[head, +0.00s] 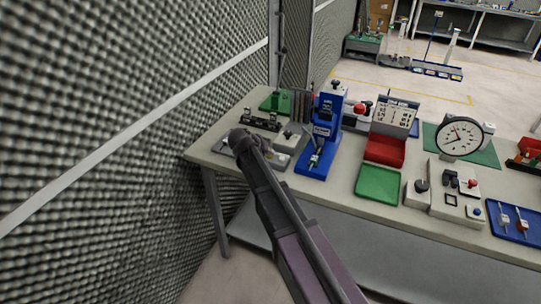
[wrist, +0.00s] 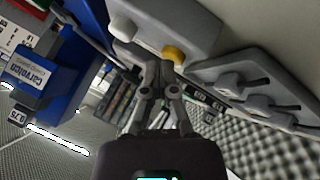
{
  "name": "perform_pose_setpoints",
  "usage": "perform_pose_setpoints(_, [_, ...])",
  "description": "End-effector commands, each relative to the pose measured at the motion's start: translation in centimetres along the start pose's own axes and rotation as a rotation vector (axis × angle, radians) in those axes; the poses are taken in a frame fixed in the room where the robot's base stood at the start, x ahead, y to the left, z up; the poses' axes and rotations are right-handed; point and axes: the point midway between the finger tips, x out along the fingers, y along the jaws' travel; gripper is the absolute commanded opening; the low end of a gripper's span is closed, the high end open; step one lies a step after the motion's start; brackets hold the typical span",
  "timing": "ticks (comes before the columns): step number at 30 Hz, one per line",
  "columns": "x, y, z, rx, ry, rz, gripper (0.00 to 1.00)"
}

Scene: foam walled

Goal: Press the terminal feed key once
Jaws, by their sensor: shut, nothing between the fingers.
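In the wrist view a light grey box (wrist: 190,25) has a white round key (wrist: 122,28) and a yellow key (wrist: 173,53) on its face. I cannot read which one is the feed key. My gripper (wrist: 157,68) is shut and empty, its fingertips close to the yellow key. Whether they touch it is unclear. In the head view a grey unit (head: 290,145) lies at the left of the bench, beside the blue press. My arm's end covers part of that area and my fingers cannot be made out there.
A blue press (head: 323,135) stands right of the grey unit; its blue body (wrist: 42,77) fills the wrist view's left. A grey device with knobs (wrist: 262,85) lies at right. Green tray (head: 379,184), red bin (head: 385,150) and dial gauge (head: 460,136) stand farther right. A foam wall (head: 110,110) bounds the left.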

Motion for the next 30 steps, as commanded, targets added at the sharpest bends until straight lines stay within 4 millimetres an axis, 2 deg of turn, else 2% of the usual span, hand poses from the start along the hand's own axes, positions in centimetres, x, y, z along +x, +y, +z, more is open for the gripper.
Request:
perform_pose_setpoints(18, [-1.2, 0.9, -0.9, 0.000, 0.000, 0.000, 0.00])
perform_pose_setpoints(30, [-1.3, 0.9, -0.9, 0.000, 0.000, 0.000, 0.00])
